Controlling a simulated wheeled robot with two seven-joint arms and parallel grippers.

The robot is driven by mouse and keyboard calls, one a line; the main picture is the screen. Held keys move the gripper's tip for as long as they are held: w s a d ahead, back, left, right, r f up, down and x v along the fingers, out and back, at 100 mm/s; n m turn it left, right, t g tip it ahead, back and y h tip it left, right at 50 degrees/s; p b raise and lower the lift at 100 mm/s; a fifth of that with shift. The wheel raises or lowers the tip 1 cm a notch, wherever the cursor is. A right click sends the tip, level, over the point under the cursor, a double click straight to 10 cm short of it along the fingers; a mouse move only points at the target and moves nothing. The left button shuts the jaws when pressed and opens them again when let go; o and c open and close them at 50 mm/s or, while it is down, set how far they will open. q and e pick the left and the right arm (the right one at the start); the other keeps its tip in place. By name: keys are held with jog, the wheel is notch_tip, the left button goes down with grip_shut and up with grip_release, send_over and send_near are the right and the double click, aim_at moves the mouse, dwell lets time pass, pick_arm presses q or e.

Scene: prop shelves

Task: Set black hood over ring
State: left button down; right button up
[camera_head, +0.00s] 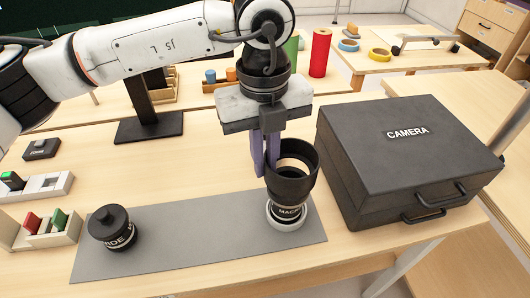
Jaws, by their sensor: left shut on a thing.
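The black hood (292,186) is a wide, open-topped black cup with a pale inner band. My left gripper (265,170) comes down from above and is shut on the hood's left wall, with its purple-grey fingers at the rim. Directly below the hood is a black lens piece lettered "MAC..." (287,212), partly covered by it. I cannot tell whether the hood touches this piece. A white ring (289,224) surrounds the base of that piece on the grey mat (200,237). My right gripper is not in view.
A black lidded piece lettered "...IDE" (112,229) stands at the mat's left end. A large black CAMERA case (408,155) stands close on the right. Small trays (42,231) line the left edge. A black stand (149,127) is behind. The mat's middle is clear.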

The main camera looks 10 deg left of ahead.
pick_arm(q)
jog(key=shift+f, duration=0.7)
jog(key=shift+f+b, duration=0.1)
jog(key=shift+b, duration=0.4)
jog(key=shift+b, duration=0.3)
dwell(0.4)
dwell(0.9)
jog(key=shift+f+b, duration=0.6)
jog(key=shift+b, duration=0.45)
dwell(1.1)
